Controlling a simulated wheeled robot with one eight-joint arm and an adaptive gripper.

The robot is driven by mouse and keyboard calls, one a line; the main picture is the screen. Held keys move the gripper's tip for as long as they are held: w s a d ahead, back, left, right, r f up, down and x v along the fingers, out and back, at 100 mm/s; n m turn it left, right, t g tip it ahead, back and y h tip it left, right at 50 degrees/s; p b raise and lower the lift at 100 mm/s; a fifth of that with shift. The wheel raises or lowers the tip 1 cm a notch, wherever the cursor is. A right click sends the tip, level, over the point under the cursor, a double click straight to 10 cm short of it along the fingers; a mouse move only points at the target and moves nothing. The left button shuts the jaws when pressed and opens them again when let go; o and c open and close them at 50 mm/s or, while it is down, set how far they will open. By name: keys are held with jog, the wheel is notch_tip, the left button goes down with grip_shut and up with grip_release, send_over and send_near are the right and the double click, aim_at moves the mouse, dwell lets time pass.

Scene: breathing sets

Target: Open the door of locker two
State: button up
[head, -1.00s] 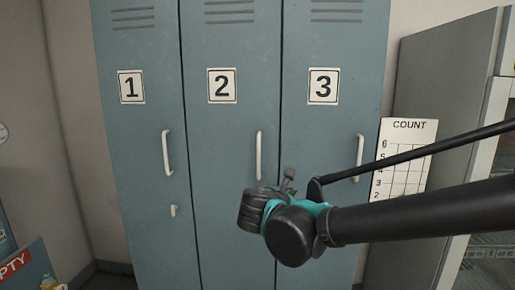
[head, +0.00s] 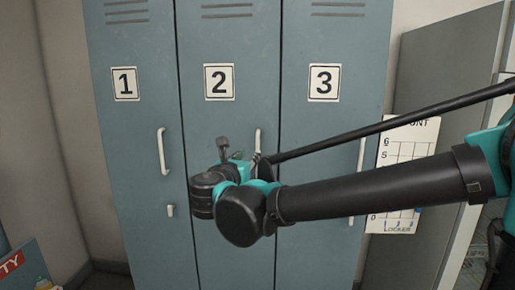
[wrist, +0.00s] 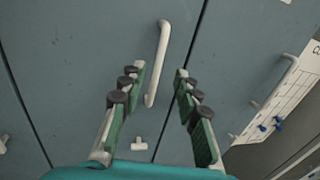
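The blue-grey locker two door (head: 225,40) is closed and bears the number 2 label (head: 219,82). Its white vertical handle (head: 258,141) shows at the door's right side, its lower part hidden behind my arm. My gripper (wrist: 160,74) is open in the wrist view, with green pads and dark knobs on its fingers. There the handle (wrist: 162,45) stands ahead, its lower end appearing between the fingertips; I cannot tell the remaining gap. A small white latch (wrist: 138,143) shows below the handle.
Locker one (head: 125,130) is at left and locker three (head: 335,130) at right, both closed with white handles. A white count chart (head: 400,150) hangs on a grey cabinet (head: 445,95) at right.

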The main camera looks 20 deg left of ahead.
aim_at(257, 147)
jog(key=w, duration=1)
jog(key=shift+a, duration=0.15)
jog(key=shift+c, duration=0.6)
grip_shut()
